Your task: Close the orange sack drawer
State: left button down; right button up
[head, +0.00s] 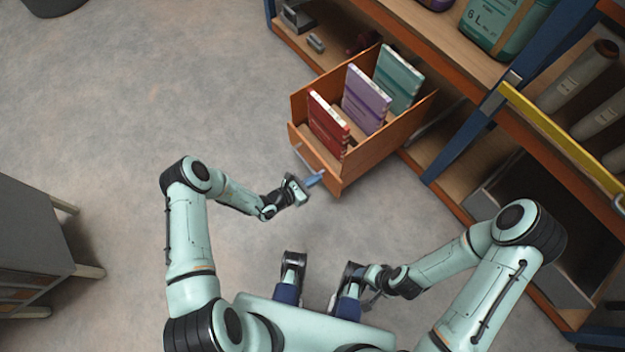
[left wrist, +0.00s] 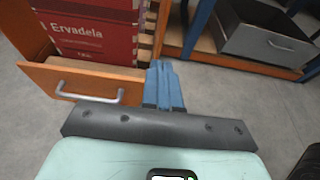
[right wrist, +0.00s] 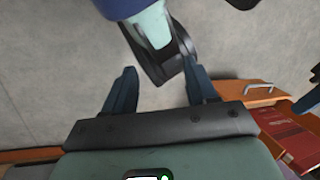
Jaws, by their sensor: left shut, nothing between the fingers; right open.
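The orange sack drawer (head: 362,158) is pulled out of the shelf unit in the head view. It holds a red sack (head: 329,125), a purple sack (head: 367,101) and a teal sack (head: 399,80). Its front panel with a grey bar handle (head: 305,156) faces my left arm. The handle also shows in the left wrist view (left wrist: 90,97). My left gripper (head: 316,179) is shut and empty, its blue fingertips close to the front panel's right part; I cannot tell whether they touch it. My right gripper (right wrist: 160,88) is open and empty, held low near my base.
A shelf unit with blue posts (head: 462,142) stands behind and right of the drawer. A grey bin (left wrist: 268,36) sits on its lower level. A yellow rail (head: 560,137) crosses its right part. A grey cabinet (head: 30,235) stands at left. The floor between is clear.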

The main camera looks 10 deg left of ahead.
aim_at(343, 163)
pick_arm(q)
jog(key=b+x, duration=0.1)
jog(key=x, duration=0.3)
jog(key=b+x, duration=0.1)
jog(key=x, duration=0.3)
jog(key=shift+d+r, duration=0.2)
jog(key=shift+w+d, duration=0.4)
jog(key=shift+w, duration=0.2)
jog(key=shift+r, duration=0.1)
pick_arm(e)
jog(key=w+d+f+t, duration=0.1)
jog(key=w+d+f, duration=0.1)
jog(key=w+f, duration=0.1)
jog(key=shift+w+f+h, duration=0.25)
jog(key=shift+w+h, duration=0.05)
jog(key=shift+w, duration=0.45)
pick_arm(q)
jog(key=shift+w, duration=0.1)
pick_arm(e)
jog(key=shift+d, duration=0.15)
